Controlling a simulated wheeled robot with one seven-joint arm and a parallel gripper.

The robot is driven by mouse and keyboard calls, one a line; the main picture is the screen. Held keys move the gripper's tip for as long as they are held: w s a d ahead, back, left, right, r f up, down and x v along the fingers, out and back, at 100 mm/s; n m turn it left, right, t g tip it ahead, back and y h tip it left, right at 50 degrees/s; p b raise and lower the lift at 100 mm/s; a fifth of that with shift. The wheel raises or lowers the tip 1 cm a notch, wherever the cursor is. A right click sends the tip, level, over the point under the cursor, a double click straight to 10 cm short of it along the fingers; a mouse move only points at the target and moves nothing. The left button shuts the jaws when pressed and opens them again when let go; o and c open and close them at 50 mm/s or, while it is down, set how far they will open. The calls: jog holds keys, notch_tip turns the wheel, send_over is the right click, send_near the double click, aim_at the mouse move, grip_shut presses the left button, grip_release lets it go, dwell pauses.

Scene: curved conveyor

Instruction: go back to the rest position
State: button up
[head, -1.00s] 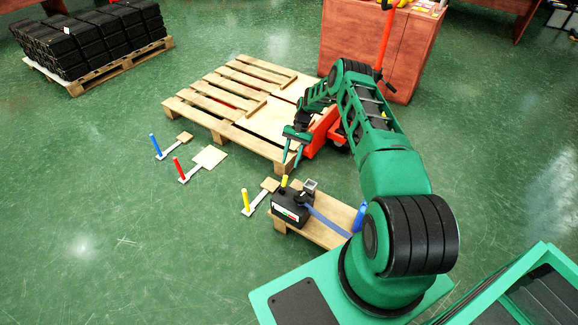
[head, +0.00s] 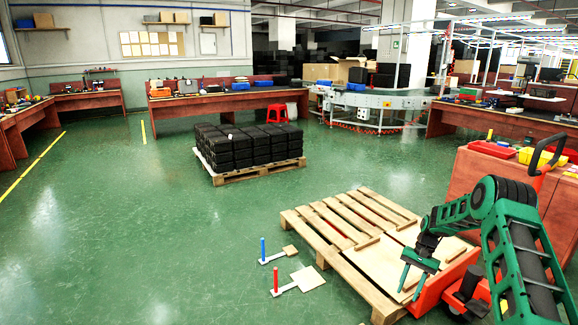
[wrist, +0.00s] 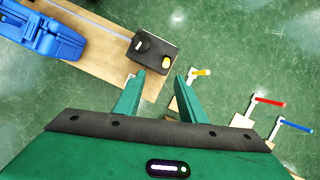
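My green gripper (head: 414,278) hangs in front of the wooden pallet at the lower right of the head view, with its fingers pointing down. In the wrist view its two fingers (wrist: 160,80) stand apart with nothing between them. My green and black arm is bent, reaching up from the lower right corner and down to the gripper. Beyond the fingertips, the wrist view shows a black box (wrist: 158,52) with a yellow knob on a small wooden board (wrist: 100,52).
The wooden pallet (head: 333,222) lies near the red pallet truck (head: 436,290). Black crates (head: 250,146) are stacked farther back. The left floor is clear.

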jog(key=s+d+r+h, duration=0.1)
jog(key=s+r, duration=0.5)
jog(key=r, duration=0.4)
jog(key=s+r+n+h, duration=0.1)
jog(key=s+r, duration=0.5)
jog(key=r, duration=0.5)
jog(key=s+d+r+h, duration=0.1)
jog(key=s+r, duration=0.5)
jog(key=r, duration=0.4)
jog(key=s+a+r+t, duration=0.1)
jog(key=s+r, duration=0.2)
jog(key=s, duration=0.5)
jog(key=s+a+r+t, duration=0.15)
jog(key=s+r, duration=0.25)
jog(key=s, duration=0.4)
jog(key=s+a+f+n, duration=0.1)
jog(key=s+a, duration=0.2)
jog(key=s, duration=1)
jog(key=shift+s+a+f, duration=0.15)
jog(key=shift+s+a, duration=0.2)
jog(key=shift+a, duration=0.05)
jog(key=shift+w+f, duration=0.25)
jog(key=shift+w, duration=0.35)
